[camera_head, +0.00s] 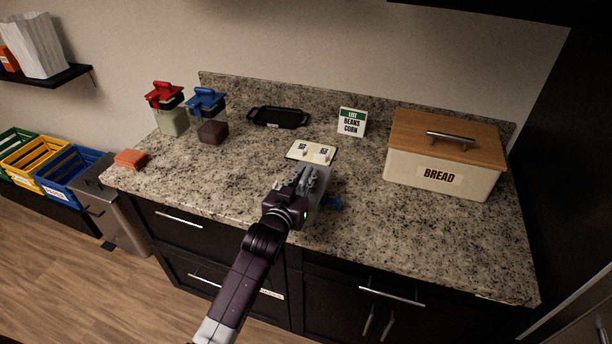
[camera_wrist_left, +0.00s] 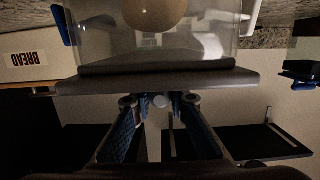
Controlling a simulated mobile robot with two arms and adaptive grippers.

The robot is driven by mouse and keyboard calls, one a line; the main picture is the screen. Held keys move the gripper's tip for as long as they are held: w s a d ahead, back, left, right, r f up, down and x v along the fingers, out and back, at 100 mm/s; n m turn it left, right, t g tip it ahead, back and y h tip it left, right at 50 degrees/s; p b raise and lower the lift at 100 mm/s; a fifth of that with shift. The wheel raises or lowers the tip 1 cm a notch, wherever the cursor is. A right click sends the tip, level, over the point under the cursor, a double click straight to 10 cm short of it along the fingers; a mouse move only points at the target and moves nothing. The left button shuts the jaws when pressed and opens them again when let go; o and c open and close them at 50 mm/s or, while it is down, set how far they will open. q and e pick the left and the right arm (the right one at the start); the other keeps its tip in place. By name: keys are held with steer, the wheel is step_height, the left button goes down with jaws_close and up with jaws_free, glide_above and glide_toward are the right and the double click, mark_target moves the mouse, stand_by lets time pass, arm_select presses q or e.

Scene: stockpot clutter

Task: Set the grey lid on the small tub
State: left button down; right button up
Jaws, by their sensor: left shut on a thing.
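The small tub is clear, with blue side clips and a round tan thing inside. It stands near the front edge of the counter, and its clear wall shows in the head view (camera_head: 321,184), partly behind my left gripper (camera_head: 302,182). The tub (camera_wrist_left: 100,35) fills the top of the left wrist view, which is upside down. The grey lid (camera_wrist_left: 155,83) lies across the tub's mouth, against or very close to its dark rim. My left gripper (camera_wrist_left: 160,112) is shut on the lid from above, at its small knob. I cannot tell whether the lid is fully seated. My right gripper is out of view.
A bread box (camera_head: 438,165) stands to the right. An open booklet (camera_head: 312,152) and a list sign (camera_head: 351,122) are behind. A black tray (camera_head: 278,117), red-lidded jar (camera_head: 170,117), blue-lidded jar (camera_head: 207,104), brown block (camera_head: 212,132) and orange block (camera_head: 131,158) are left. The counter's middle is partly clear.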

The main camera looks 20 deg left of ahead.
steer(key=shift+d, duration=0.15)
arm_select(q)
steer(key=c, duration=1.8)
jaws_free()
steer(key=shift+c, duration=0.2)
steer(key=shift+o, duration=0.2)
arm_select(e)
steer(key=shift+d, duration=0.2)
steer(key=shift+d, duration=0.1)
arm_select(q)
steer(key=s+r, duration=0.1)
steer(key=s, duration=1.1)
steer(key=shift+a+r, duration=0.2)
steer(key=shift+r, duration=0.2)
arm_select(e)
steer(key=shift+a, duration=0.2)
